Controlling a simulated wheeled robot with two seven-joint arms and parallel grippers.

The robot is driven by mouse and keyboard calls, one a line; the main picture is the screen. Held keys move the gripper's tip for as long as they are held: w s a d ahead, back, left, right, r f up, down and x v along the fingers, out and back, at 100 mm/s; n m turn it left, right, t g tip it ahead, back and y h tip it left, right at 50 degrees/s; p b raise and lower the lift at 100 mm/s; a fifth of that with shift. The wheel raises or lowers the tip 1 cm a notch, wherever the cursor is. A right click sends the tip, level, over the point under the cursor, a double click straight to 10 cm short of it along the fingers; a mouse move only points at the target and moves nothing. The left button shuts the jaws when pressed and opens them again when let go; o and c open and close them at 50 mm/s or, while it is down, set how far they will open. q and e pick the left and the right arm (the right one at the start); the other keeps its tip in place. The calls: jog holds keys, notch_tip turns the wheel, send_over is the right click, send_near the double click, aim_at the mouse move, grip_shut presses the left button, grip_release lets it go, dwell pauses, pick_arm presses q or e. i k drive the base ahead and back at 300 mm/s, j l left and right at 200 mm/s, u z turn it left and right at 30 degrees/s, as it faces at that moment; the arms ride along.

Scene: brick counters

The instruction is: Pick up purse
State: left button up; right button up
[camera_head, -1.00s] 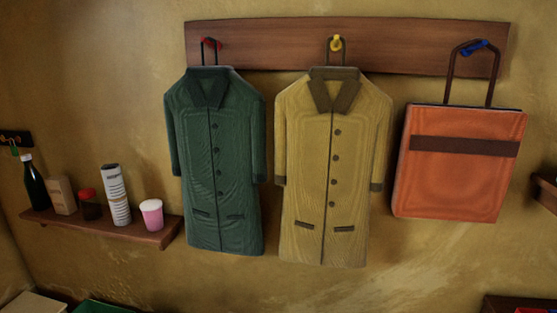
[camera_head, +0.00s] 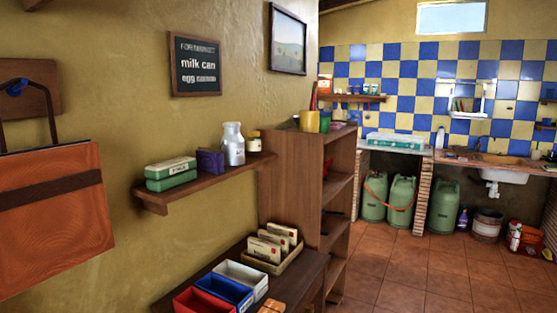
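A small purple purse-like item (camera_head: 210,161) stands on the wooden wall shelf (camera_head: 210,184), between a green tin (camera_head: 171,174) and a silver milk can (camera_head: 233,145). A large orange bag (camera_head: 52,218) with a dark brown band hangs by its dark handle from a blue peg at the left edge. Its left side is cut off by the picture. Which of these two is the purse I cannot tell for sure. Neither of my grippers is in view.
Below the shelf, a wooden table (camera_head: 312,268) holds red, blue and white boxes and a tray of cards. A brown shelf unit (camera_head: 289,182) stands beyond it. Tiled floor (camera_head: 400,280) is clear at right, before the sink and green gas bottles (camera_head: 402,200).

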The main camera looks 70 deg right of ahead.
aim_at(208, 160)
jog(key=z, duration=1.7)
jog(key=l+u, duration=0.1)
jog(key=u, duration=0.85)
jog(key=l+u, duration=0.7)
jog(key=k+l+u, duration=0.2)
jog(key=l+u, duration=0.15)
jog(key=k+l+u, duration=0.15)
jog(key=l+u, duration=0.2)
jog(key=l, duration=0.1)
